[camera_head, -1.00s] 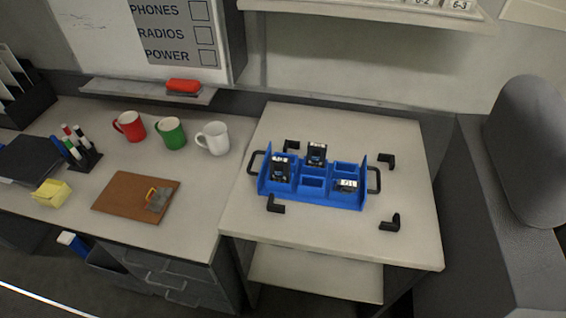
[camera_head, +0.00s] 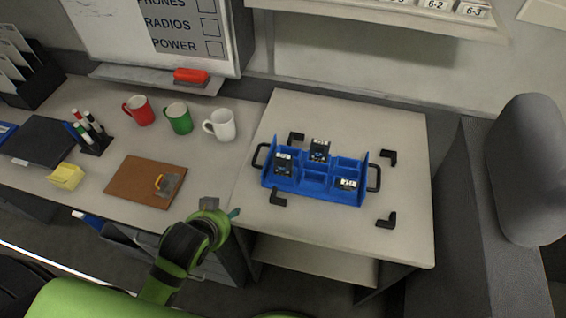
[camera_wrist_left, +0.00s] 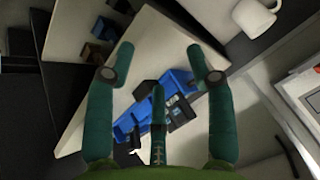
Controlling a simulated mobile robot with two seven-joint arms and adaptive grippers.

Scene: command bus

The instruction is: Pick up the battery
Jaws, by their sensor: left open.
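A blue tray (camera_head: 312,188) with compartments and black end handles sits on the light table at centre right. Two black blocks with labelled tops, one at left (camera_head: 283,164) and one at the back (camera_head: 319,150), stand in it. A lower black piece with a pale label (camera_head: 347,184) sits at front right. I cannot tell which is the battery. My left gripper (camera_head: 232,213) is left of and in front of the tray, apart from it. In the left wrist view its green fingers (camera_wrist_left: 165,70) are spread and empty; one partly hides the tray (camera_wrist_left: 128,121).
Black corner brackets (camera_head: 387,219) surround the tray. A white mug (camera_head: 220,125), green mug (camera_head: 178,118) and red mug (camera_head: 138,110) stand on the left desk, behind a brown clipboard (camera_head: 130,181). A shelf (camera_head: 390,12) hangs above.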

